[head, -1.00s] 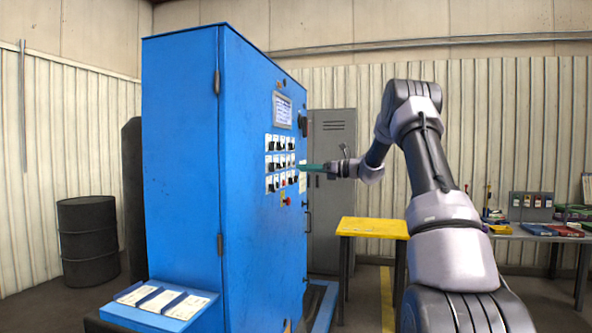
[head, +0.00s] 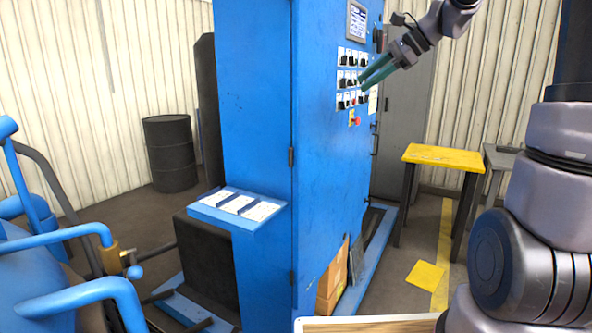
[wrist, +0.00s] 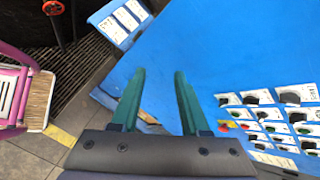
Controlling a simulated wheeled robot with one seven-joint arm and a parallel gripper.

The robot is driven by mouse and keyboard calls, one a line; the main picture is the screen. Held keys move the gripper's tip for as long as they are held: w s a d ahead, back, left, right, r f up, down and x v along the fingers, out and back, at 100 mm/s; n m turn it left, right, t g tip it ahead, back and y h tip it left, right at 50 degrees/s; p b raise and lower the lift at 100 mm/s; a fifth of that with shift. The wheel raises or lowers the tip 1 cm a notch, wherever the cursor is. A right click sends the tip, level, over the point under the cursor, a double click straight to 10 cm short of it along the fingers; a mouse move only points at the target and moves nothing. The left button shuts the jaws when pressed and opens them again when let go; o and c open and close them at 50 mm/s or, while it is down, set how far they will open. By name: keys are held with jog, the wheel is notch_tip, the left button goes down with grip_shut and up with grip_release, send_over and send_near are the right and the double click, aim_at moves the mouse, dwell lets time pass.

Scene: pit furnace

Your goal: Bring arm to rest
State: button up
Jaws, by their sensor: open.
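My gripper (head: 377,75) has two green fingers and is at the upper right of the head view, in front of the switch panel on the blue cabinet (head: 322,190). In the wrist view the fingers of my gripper (wrist: 158,95) are apart with nothing between them. The blue cabinet face (wrist: 230,60) lies beyond the fingertips, and the rows of switches (wrist: 275,115) are to their right. I cannot tell whether a fingertip touches the panel. My arm is bent and raised at the right of the head view.
A yellow table (head: 445,157) stands right of the cabinet. A ledge with white cards (head: 238,203) juts from the cabinet's front. Blue pipework (head: 75,270) fills the lower left, and a dark drum (head: 170,153) stands behind. A purple-framed item (wrist: 22,92) shows in the wrist view.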

jog(key=s+d+f+n+t+h, duration=0.1)
jog(key=s+n, duration=0.5)
jog(key=s, duration=0.6)
jog(key=s+d+f+n+t+h, duration=0.1)
jog(key=s+d+f+n+h, duration=0.3)
jog(key=s, duration=0.8)
jog(key=shift+d+n+t+h, duration=0.3)
jog(key=shift+n+h, duration=0.6)
jog(key=shift+h, duration=0.1)
